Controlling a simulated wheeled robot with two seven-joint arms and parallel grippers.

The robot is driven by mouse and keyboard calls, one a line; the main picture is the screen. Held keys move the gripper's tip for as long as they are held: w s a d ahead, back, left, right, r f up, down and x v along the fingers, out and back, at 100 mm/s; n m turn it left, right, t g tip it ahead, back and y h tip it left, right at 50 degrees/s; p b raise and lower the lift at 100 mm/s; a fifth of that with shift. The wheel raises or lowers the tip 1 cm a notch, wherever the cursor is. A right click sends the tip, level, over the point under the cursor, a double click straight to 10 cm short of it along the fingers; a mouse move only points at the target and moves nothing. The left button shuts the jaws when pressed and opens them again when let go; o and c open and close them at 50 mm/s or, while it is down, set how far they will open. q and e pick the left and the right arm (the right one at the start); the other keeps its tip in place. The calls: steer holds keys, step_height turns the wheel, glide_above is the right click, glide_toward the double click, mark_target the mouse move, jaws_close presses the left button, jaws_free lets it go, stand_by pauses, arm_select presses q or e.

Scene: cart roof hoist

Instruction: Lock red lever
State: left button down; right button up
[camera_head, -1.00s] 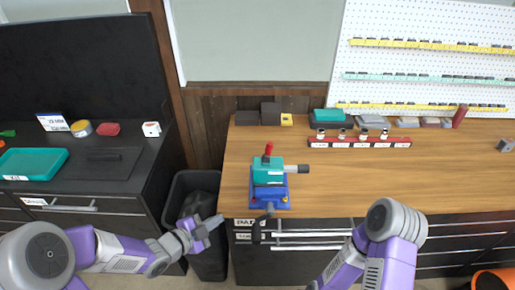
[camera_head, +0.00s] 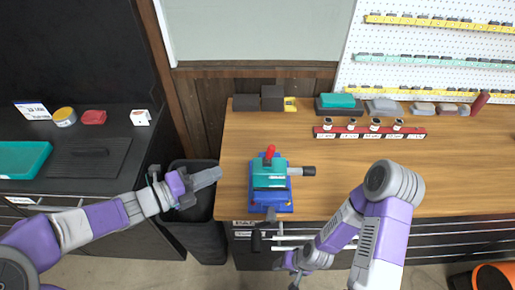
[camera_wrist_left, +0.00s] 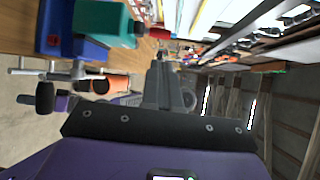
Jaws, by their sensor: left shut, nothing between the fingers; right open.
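The red lever (camera_head: 270,150) stands on top of the teal and blue vise-like device (camera_head: 268,178) near the front left of the wooden bench. A grey cylinder with a dark end sticks out from the device's right side. My left gripper (camera_head: 219,172) is shut and empty, left of the device and apart from it. In the left wrist view the left gripper (camera_wrist_left: 162,62) points away, with the red lever (camera_wrist_left: 158,33) just to the left of its tip and further off. My right gripper (camera_head: 292,270) is low in front of the bench drawers, partly hidden by its arm.
A dark bin (camera_head: 192,205) stands between the black counter (camera_head: 100,185) and the wooden bench (camera_head: 450,170). A red rack (camera_head: 368,133) with several small jars lies behind the device. The bench right of the device is clear.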

mark_target(267, 153)
arm_select(q)
steer(key=x, duration=1.4)
steer(key=shift+s, duration=0.15)
arm_select(e)
steer(key=shift+s+r, duration=0.1)
steer(key=shift+s, duration=0.05)
arm_select(q)
steer(key=shift+d, duration=0.1)
arm_select(e)
steer(key=shift+a, duration=0.1)
